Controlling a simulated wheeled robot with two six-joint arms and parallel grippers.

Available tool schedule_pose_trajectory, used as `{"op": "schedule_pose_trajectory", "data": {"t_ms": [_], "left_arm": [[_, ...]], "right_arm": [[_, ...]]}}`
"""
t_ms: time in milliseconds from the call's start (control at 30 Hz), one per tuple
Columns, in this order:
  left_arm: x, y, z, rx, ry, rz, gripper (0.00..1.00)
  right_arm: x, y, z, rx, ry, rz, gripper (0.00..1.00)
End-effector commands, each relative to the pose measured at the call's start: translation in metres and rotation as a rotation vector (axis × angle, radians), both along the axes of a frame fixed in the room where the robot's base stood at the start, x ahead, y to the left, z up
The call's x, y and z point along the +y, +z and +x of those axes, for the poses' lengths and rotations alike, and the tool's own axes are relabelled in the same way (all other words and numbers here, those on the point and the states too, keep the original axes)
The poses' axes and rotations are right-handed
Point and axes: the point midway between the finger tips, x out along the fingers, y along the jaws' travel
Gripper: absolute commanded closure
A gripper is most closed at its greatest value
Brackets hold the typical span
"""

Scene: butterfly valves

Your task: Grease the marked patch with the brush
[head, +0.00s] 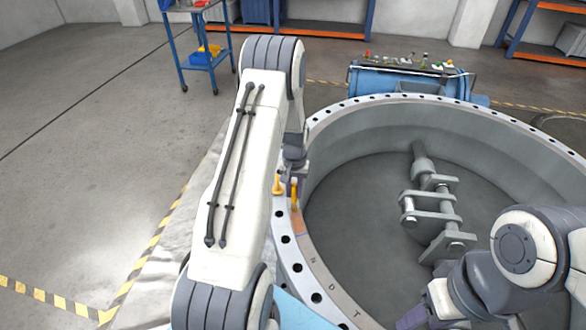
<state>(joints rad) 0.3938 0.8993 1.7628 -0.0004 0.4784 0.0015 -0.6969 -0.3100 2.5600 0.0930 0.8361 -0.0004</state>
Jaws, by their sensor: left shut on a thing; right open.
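My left gripper (291,178) is at the left rim of the big grey valve ring (450,110), beneath my pale arm, which hides part of it. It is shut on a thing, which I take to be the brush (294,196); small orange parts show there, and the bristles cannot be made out. A brownish patch (297,223) on the rim's flat face lies just below these parts; whether the brush touches it cannot be told. My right gripper (424,315) is at the bottom edge, over the ring's inside, partly cut off and open.
Inside the ring is a grey hinge-like linkage (432,215). Bolt holes and dark letters run along the rim. A blue cart (205,58) is at the back left. The left floor is clear beyond yellow-black tape.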

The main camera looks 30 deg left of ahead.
Motion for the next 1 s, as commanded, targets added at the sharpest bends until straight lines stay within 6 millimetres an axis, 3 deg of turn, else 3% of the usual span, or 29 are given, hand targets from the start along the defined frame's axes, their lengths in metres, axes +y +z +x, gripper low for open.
{"op": "schedule_pose_trajectory", "data": {"t_ms": [100,167,700,1000], "left_arm": [[0.001,0.01,0.001,0.001,-0.004,0.0,1.0],[0.002,0.027,0.002,-0.003,-0.003,0.001,1.0],[-0.004,0.072,0.003,0.001,-0.009,0.0,1.0],[-0.006,0.081,0.004,0.001,-0.012,0.0,1.0]], "right_arm": [[0.0,0.01,0.0,0.0,0.0,0.0,0.5],[0.0,0.014,0.0,0.0,0.0,0.0,0.5],[0.0,0.052,0.0,0.0,0.0,0.0,0.5],[0.0,0.059,0.0,0.0,0.0,0.0,0.5]]}}
